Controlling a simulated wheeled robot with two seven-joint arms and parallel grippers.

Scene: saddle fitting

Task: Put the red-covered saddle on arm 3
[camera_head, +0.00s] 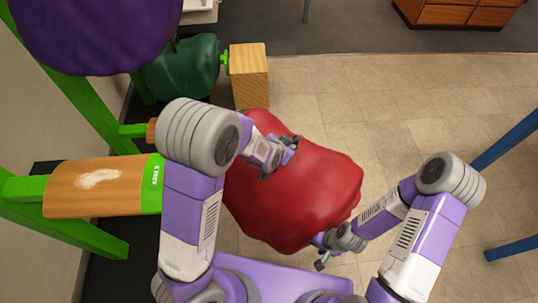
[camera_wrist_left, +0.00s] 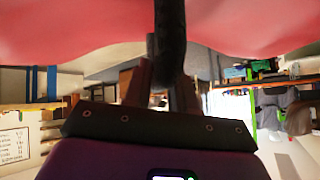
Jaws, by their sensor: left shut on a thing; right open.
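The red-covered saddle (camera_head: 310,190) is held up in front of me, in the middle of the head view. My left gripper (camera_head: 282,158) is shut at its upper side. In the left wrist view the red cover (camera_wrist_left: 80,25) fills the top, and a dark strip (camera_wrist_left: 170,40) runs between the fingers of my left gripper (camera_wrist_left: 165,85). My right gripper (camera_head: 322,250) is open at the saddle's lower right edge; contact is unclear. A wooden arm (camera_head: 95,187) with a white patch and a green, lettered end stands bare left of the saddle; its number is hard to read.
A purple-covered saddle (camera_head: 95,30) and a dark green one (camera_head: 185,68) are on the rack at upper left. A wooden block-shaped end (camera_head: 250,75) stands beside the green one. Blue posts (camera_head: 505,140) stand at right. Tiled floor (camera_head: 400,110) is clear behind the saddle.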

